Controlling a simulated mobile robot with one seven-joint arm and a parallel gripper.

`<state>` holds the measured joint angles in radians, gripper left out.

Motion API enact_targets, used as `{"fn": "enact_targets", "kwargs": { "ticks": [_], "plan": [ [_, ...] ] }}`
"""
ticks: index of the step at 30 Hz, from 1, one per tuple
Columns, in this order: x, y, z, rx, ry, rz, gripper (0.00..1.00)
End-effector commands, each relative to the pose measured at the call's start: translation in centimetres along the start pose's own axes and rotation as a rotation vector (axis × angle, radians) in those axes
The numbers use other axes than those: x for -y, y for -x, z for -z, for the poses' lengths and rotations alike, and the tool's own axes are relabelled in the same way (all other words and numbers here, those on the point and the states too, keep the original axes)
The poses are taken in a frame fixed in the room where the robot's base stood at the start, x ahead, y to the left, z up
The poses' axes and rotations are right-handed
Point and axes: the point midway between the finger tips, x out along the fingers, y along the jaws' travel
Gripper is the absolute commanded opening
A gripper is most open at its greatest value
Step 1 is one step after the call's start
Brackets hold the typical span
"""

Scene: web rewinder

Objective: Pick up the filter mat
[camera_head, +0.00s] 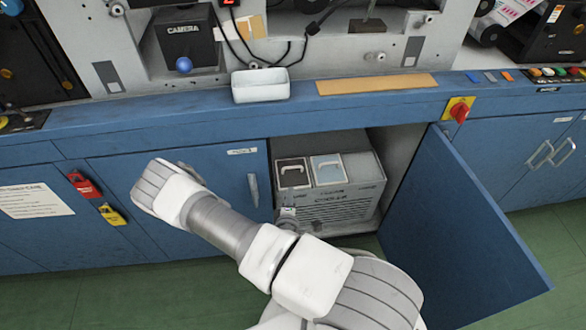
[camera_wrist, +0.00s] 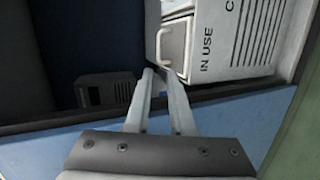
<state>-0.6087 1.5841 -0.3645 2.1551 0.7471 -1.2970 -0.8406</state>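A grey filter box (camera_head: 345,208) stands inside the open cabinet. Two framed mats lie side by side in its top: a dark brown one (camera_head: 292,175) on the left and a pale blue-grey one (camera_head: 328,169) on the right. A pale handle (camera_wrist: 161,46) shows in the wrist view, beside the words IN USE on the box (camera_wrist: 240,45). My gripper (camera_wrist: 157,72) has a narrow gap between its fingers, which look empty. Their tips appear close below the handle; contact is unclear. In the head view my arm largely hides the gripper.
The blue cabinet door (camera_head: 455,235) stands open to the right. A white tray (camera_head: 260,86) sits on the blue ledge above. A red rotary switch (camera_head: 459,111) is at the opening's upper right. Green floor lies in front.

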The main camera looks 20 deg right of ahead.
Motion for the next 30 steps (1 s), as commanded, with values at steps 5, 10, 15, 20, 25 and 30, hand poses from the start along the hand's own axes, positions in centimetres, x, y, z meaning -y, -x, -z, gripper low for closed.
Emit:
{"fn": "enact_targets", "kwargs": {
  "ticks": [5,10,15,20,25,30],
  "plan": [
    [0.3,-2.0,-0.1,-0.003,0.009,-0.008,0.21],
    [0.3,-5.8,-0.1,-0.002,0.007,-0.009,0.21],
    [0.3,-9.4,-0.1,-0.002,0.007,-0.008,0.21],
    [0.2,-11.6,-0.1,-0.003,0.007,-0.007,0.21],
    [0.1,-12.6,0.0,-0.003,0.009,-0.006,0.21],
    [0.2,-15.0,0.2,-0.002,0.005,-0.008,0.21]
  ]
}}
